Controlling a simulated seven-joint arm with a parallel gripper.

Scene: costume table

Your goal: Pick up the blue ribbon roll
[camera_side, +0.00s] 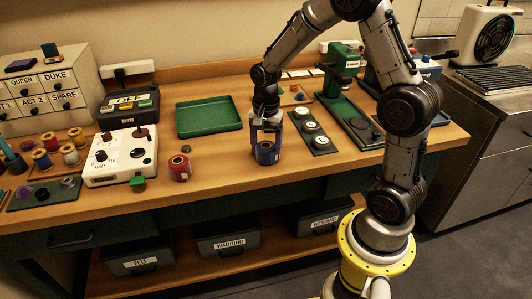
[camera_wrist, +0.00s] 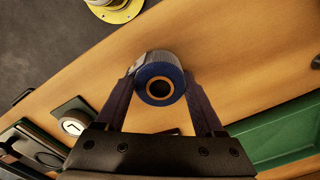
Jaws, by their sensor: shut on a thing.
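The blue ribbon roll (camera_side: 267,153) stands at the front of the wooden table in the side view. My gripper (camera_side: 266,137) reaches straight down over it with a finger on each side. In the wrist view the blue roll (camera_wrist: 160,85) shows its round end and central hole between the two fingers of my gripper (camera_wrist: 160,92). The gripper is shut on the roll. The roll seems to be at table height; I cannot tell whether it touches the table.
A red ribbon roll (camera_side: 179,168) stands to the left. A green tray (camera_side: 209,119) lies behind, and a dark strip with white round pieces (camera_side: 313,131) lies close on the right. A white box with knobs (camera_side: 120,157) is farther left. The table's front edge is near.

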